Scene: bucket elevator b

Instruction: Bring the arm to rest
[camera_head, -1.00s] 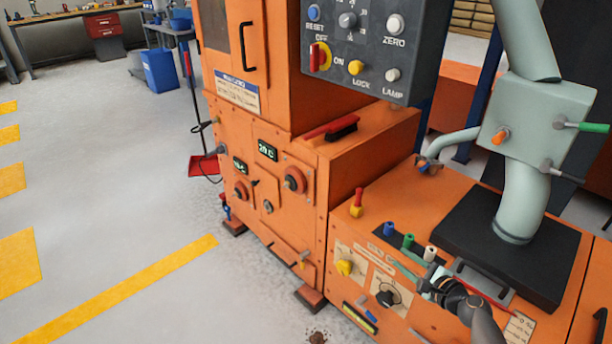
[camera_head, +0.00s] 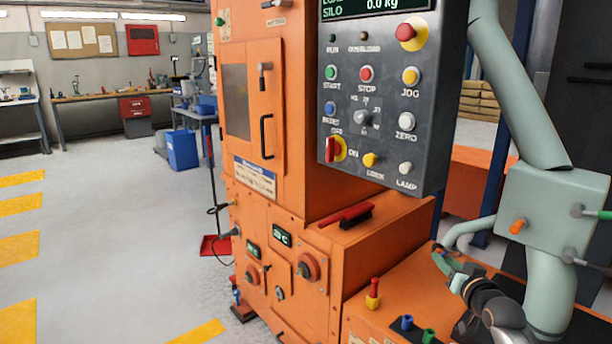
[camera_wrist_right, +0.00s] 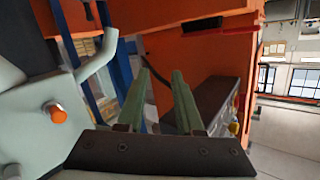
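My right gripper (camera_head: 449,264) is in the lower right of the head view, above the low orange housing (camera_head: 385,290) and left of the pale green-grey pipe box (camera_head: 550,215). In the right wrist view its two green fingers (camera_wrist_right: 162,75) stand apart with a gap and nothing between them. The bent side pipe of the box is close behind the gripper in the head view; I cannot tell the exact clearance. My left gripper is not in view.
The dark control panel (camera_head: 385,100) hangs above and left of the gripper. A red-handled brush (camera_head: 347,216) lies on the orange ledge. Blue and green knobs (camera_head: 407,322) stand on the housing below. The floor at left (camera_head: 110,220) is open.

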